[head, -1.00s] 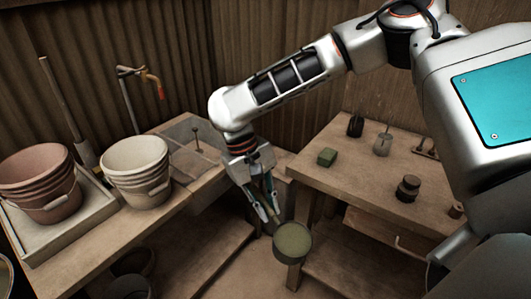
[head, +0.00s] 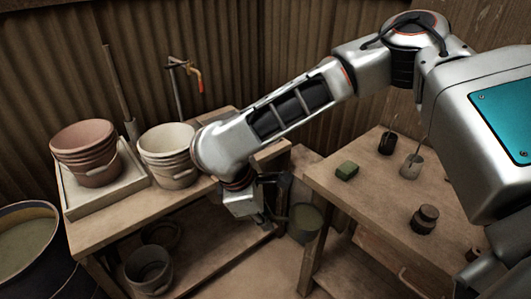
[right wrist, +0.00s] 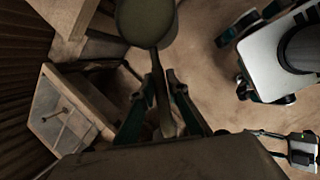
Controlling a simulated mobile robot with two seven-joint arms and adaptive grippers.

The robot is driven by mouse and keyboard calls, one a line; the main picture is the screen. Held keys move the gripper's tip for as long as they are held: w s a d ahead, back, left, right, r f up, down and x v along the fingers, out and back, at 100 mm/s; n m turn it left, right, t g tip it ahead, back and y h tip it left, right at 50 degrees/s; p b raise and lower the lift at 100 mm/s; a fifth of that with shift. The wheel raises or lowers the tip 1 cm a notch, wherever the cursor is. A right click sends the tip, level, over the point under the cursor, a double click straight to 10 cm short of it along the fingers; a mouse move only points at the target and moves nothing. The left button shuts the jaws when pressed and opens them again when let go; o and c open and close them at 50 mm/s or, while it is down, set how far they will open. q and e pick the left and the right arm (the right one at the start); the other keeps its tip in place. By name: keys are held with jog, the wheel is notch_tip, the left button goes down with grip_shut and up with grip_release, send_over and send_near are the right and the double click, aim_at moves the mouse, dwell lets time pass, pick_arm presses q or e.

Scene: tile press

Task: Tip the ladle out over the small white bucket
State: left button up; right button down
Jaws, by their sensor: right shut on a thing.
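The small white bucket (head: 168,158) stands upright on the bench at left, beside a pinkish bucket. My right gripper (head: 272,203) is right of the bucket and lower in the picture, off the bench's right end. It is shut on the ladle. The ladle's round cup (head: 305,222) hangs out to the right, away from the bucket, partly in shadow. In the right wrist view the cup (right wrist: 147,20) holds a dull green fill, and its handle (right wrist: 163,95) runs down between my fingers (right wrist: 165,108). My left gripper is not seen.
The pinkish bucket (head: 85,155) sits on a pale tray (head: 110,197). A tap (head: 190,75) rises behind the white bucket. A drum (head: 28,240) stands far left, grey buckets (head: 150,272) below the bench.

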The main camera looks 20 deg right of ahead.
pick_arm(q)
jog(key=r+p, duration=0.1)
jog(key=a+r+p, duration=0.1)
jog(key=p, duration=0.1)
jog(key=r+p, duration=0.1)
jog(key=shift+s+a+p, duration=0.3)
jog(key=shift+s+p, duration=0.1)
pick_arm(e)
jog(key=w+d+r+n+t+y, duration=0.1)
jog(key=w+r+n+y, duration=0.2)
jog(key=n, duration=0.9)
jog(key=w+d+r+n+t+y, duration=0.2)
jog(key=w+r+n+y, duration=0.2)
jog(key=r+n, duration=0.4)
jog(key=w+n, duration=0.1)
jog(key=n, duration=0.2)
jog(key=shift+n+t, duration=0.3)
jog(key=shift+n, duration=0.1)
